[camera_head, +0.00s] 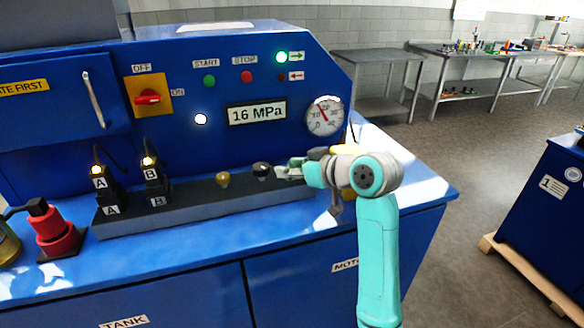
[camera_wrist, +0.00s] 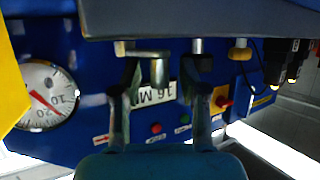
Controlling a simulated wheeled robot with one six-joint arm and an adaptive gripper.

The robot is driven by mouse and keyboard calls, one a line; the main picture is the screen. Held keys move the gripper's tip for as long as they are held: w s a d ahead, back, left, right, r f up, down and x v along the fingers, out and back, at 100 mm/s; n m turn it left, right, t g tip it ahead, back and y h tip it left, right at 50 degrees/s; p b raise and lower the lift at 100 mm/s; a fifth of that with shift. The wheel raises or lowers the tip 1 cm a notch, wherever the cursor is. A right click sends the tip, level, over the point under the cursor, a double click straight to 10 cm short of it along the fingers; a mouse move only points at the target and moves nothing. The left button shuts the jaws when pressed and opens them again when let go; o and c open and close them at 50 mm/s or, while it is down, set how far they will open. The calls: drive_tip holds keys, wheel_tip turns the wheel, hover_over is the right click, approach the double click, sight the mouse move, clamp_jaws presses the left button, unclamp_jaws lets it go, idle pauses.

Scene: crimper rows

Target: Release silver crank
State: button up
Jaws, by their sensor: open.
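The silver crank (camera_wrist: 147,54) shows in the wrist view, with a short arm and a grip (camera_wrist: 160,72) that points toward my gripper. My gripper (camera_wrist: 165,75) is open, with one finger on each side of the grip. I see gaps between the grip and the fingers. In the head view my gripper (camera_head: 292,169) is at the right end of the dark block on the blue machine. It hides most of the crank there.
A dark knob (camera_head: 262,170) and a brass knob (camera_head: 222,180) stand left of my gripper on the dark block (camera_head: 190,212). A round gauge (camera_head: 325,116) is on the panel behind. Plugs A (camera_head: 106,186) and B (camera_head: 155,175) are further left.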

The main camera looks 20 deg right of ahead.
clamp_jaws()
drive_tip(key=shift+a, duration=0.1)
drive_tip(key=shift+a+h, duration=0.15)
drive_tip(key=shift+h, duration=0.15)
drive_tip(key=shift+w+a+m+t+h, duration=0.15)
drive_tip(key=shift+m+t+h, duration=0.15)
drive_tip(key=shift+m+h, duration=0.4)
unclamp_jaws()
